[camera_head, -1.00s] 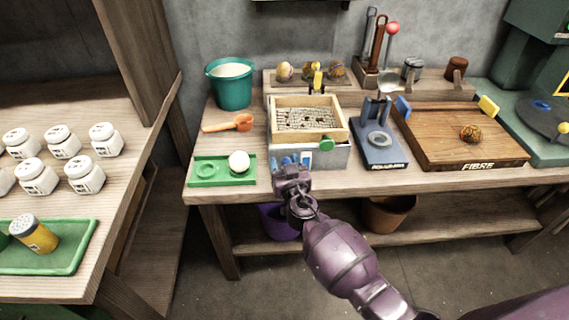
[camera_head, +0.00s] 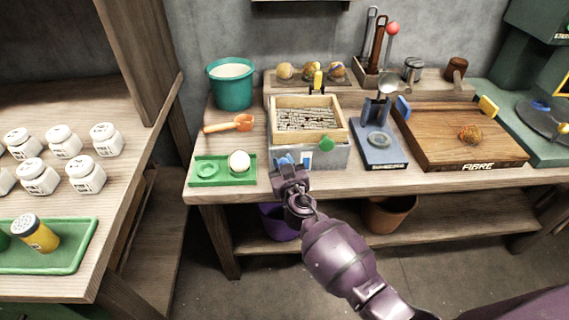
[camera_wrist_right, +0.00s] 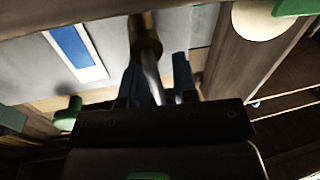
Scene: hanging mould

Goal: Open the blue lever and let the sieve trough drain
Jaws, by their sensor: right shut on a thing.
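The sieve trough (camera_head: 340,133) is a pale wooden frame on a grey box, with a grey, patchy layer inside. A green knob (camera_head: 326,143) is on its front. My right gripper (camera_head: 287,165) is at the box's lower front. In the right wrist view its fingers (camera_wrist_right: 157,88) are closed around a thin metal rod, the lever (camera_wrist_right: 149,65), below a brass collar (camera_wrist_right: 145,38). The lever's blue part cannot be told from the bluish fingers. A blue-and-white label (camera_wrist_right: 75,47) is beside it. A purple bucket (camera_head: 277,222) stands below, partly hidden by my arm. No flow is visible.
A teal bucket (camera_head: 231,92) stands behind. A blue stand (camera_head: 380,150) and a wooden board (camera_head: 455,150) are to the right.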

